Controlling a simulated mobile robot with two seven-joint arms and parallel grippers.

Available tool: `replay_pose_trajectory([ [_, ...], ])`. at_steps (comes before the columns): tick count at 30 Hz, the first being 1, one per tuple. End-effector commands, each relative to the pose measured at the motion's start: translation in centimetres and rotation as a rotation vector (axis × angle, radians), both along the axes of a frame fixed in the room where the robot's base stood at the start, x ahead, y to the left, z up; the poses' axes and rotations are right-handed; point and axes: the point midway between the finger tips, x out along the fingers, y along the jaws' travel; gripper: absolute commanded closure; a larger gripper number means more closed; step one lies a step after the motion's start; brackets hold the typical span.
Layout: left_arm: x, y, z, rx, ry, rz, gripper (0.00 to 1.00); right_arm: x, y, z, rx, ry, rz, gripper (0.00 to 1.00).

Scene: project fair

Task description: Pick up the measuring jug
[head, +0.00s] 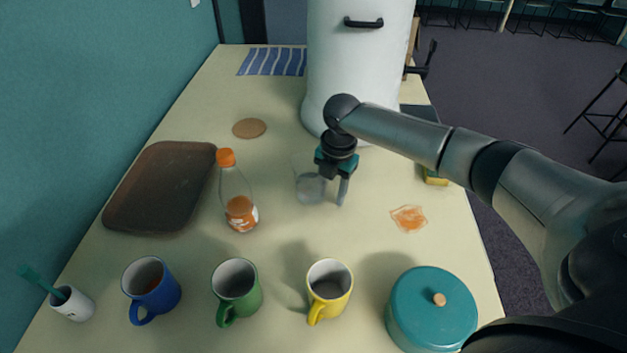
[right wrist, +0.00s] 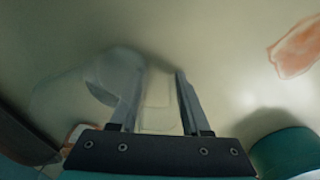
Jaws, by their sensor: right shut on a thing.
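The measuring jug (head: 310,187) is clear and see-through, near the middle of the table in the head view. My right gripper (head: 333,190) points down at its right side and is shut on it, seemingly at the handle. In the right wrist view the jug (right wrist: 95,88) is a pale blurred shape at the left finger of my right gripper (right wrist: 160,85). A strip of its clear part seems to lie between the fingers. I cannot tell whether its base touches the table. My left gripper is not in view.
An orange-capped bottle (head: 238,195) stands left of the jug. Blue (head: 150,288), green (head: 237,290) and yellow (head: 329,290) mugs and a teal pot (head: 432,310) stand in front. A brown tray (head: 160,190) lies left. A large white container (head: 355,70) stands behind. An orange spill (head: 408,218) lies right.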

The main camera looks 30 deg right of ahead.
Motion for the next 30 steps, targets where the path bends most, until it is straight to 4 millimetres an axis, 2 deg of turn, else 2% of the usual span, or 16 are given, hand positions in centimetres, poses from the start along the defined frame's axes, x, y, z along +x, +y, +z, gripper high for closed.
replay_pose_trajectory([
  [20,-0.1,0.1,0.0,0.000,0.002,0.000,0.50,0.0,-0.1,0.1,-0.002,0.000,-0.002,1.00],
  [30,-0.1,0.1,0.3,0.000,0.002,0.000,0.50,0.1,0.0,2.1,0.001,-0.003,0.000,1.00],
])
